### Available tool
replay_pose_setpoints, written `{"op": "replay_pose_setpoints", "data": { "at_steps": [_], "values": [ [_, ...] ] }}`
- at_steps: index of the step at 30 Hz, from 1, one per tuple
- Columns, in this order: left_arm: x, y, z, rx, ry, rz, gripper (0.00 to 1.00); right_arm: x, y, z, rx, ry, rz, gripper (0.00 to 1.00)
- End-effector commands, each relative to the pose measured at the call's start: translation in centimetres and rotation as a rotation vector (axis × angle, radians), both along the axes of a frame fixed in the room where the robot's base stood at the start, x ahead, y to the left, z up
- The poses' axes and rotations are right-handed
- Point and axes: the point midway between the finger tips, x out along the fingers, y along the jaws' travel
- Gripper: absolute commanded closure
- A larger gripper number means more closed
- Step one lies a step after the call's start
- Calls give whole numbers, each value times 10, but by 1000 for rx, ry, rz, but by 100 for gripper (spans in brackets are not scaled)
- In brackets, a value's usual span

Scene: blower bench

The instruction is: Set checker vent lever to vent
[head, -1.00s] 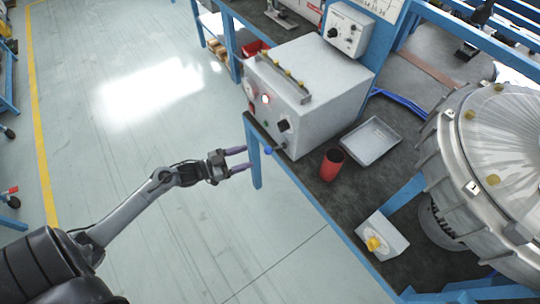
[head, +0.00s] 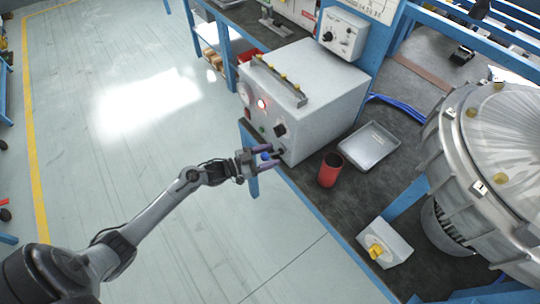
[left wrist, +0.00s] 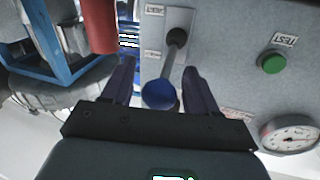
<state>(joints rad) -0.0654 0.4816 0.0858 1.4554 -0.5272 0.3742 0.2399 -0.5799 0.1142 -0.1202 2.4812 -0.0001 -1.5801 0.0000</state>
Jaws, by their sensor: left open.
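The checker (head: 325,95) is a grey box on the bench with a lit red lamp on its front. Its vent lever, with a blue ball knob (head: 265,156), sticks out low on the front face. In the left wrist view the blue knob (left wrist: 160,95) and its metal stem (left wrist: 172,62) lie between my fingers. My left gripper (head: 268,158) is open around the knob, with a gap visible on the right side of the knob. Small labels sit beside the lever, too blurred to read surely. My right gripper is not in view.
A green button (left wrist: 272,62) and a round gauge (left wrist: 290,134) are on the checker's front. A red cup (head: 330,170) and a grey tray (head: 369,146) stand on the bench to the right. A box with a yellow knob (head: 376,250) is near the front edge.

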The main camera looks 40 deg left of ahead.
Motion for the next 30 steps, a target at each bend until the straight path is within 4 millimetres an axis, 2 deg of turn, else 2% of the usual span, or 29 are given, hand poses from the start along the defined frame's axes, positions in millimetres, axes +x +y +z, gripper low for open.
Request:
{"op": "replay_pose_setpoints", "data": {
  "at_steps": [12,23,30],
  "values": [
    [5,-3,0,0,0,-1,43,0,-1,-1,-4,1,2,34],
    [5,-3,0,0,-1,-1,98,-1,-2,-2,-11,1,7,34],
    [5,-4,0,0,-3,-2,100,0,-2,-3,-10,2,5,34]
  ]
}}
